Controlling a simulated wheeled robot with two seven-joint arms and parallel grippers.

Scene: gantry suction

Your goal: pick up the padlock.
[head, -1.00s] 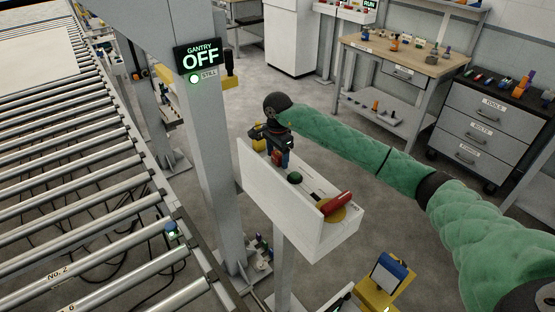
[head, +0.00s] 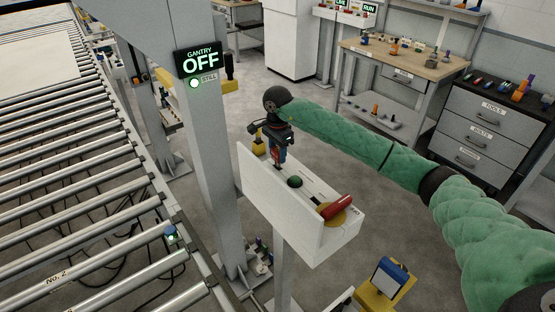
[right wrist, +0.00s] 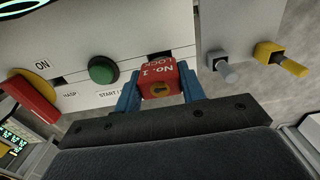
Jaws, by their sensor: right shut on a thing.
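In the head view the padlock (head: 277,155) shows as a small red patch at the right gripper (head: 279,158), by the far end of the white control box (head: 335,238). The padlock's shackle is hidden, so I cannot tell whether it still touches the box. My left gripper is not in view.
The box carries a green button (head: 294,181) and a red handle (head: 337,206) on a yellow disc. A grey post (head: 215,170) and roller conveyor (head: 90,200) stand left. A yellow stand (head: 385,290) is at the front. A workbench (head: 410,62) is behind.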

